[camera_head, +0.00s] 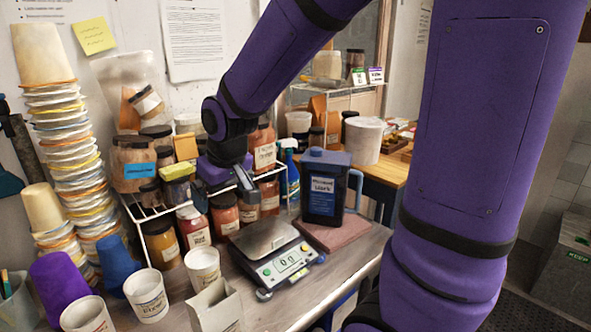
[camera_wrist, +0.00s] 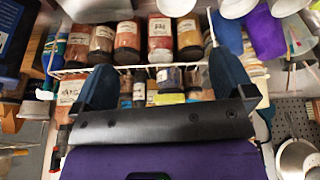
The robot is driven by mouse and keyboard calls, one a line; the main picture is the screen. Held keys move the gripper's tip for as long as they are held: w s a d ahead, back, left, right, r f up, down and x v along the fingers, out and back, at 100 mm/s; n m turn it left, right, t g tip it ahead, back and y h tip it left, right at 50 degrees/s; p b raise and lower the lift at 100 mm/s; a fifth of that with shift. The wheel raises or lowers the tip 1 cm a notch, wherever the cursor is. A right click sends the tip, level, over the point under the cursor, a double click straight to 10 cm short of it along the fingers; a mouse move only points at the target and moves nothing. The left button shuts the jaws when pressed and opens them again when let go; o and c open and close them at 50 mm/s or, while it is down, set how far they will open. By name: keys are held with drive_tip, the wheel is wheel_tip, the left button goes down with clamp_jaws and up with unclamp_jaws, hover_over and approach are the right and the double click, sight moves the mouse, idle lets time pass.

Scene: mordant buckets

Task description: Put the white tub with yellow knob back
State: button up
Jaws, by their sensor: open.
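I cannot make out a yellow knob on any white tub. A large white tub (camera_head: 365,141) stands on the wooden side table at the back right, and a small labelled white tub (camera_head: 203,270) stands on the front bench left of the scale. My gripper (camera_head: 246,183) is open and empty, in front of the wire rack and above the scale. In the wrist view its two dark fingers (camera_wrist: 162,65) are spread wide, with rack jars behind the gap and nothing held between them.
A wire rack (camera_head: 150,212) holds several powder jars. A digital scale (camera_head: 275,262) stands below my gripper. A dark blue jug (camera_head: 323,205) stands on a pink board (camera_head: 345,232). Tall cup stacks (camera_head: 75,130) rise at left; several cups and a paper bag (camera_head: 215,308) crowd the front.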

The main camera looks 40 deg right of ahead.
drive_tip(key=s+d+r, duration=0.1)
drive_tip(key=s+r, duration=0.4)
drive_tip(key=s, duration=0.4)
drive_tip(key=s+d+r+m+t, duration=0.1)
drive_tip(key=s+r, duration=0.4)
drive_tip(key=s, duration=0.5)
drive_tip(key=shift+d+r, duration=0.25)
drive_tip(key=shift+d, duration=0.35)
